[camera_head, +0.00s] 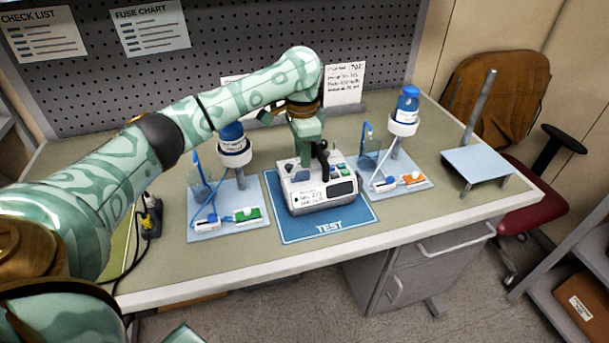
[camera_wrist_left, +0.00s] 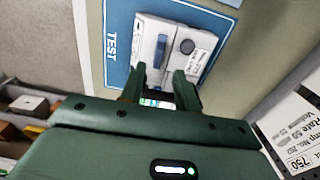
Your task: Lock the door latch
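A white infusion pump (camera_head: 322,195) stands on the blue TEST mat (camera_head: 288,229) in the middle of the table. It has a dark display, a handwritten label and small buttons. My left gripper (camera_head: 312,156) points down over the pump's back part. In the left wrist view its two fingers (camera_wrist_left: 160,86) are apart, with part of the pump (camera_wrist_left: 172,72) visible between and beyond them. I cannot make out the door latch clearly. I see no right gripper.
Blue trays with bottle stands flank the pump, left (camera_head: 238,222) and right (camera_head: 408,188). Their bottles (camera_head: 233,148) (camera_head: 404,122) stand tall. Papers stand behind. A metal stand (camera_head: 478,163) is at the far right. Black cables (camera_head: 150,220) lie at the left. The table's front strip is clear.

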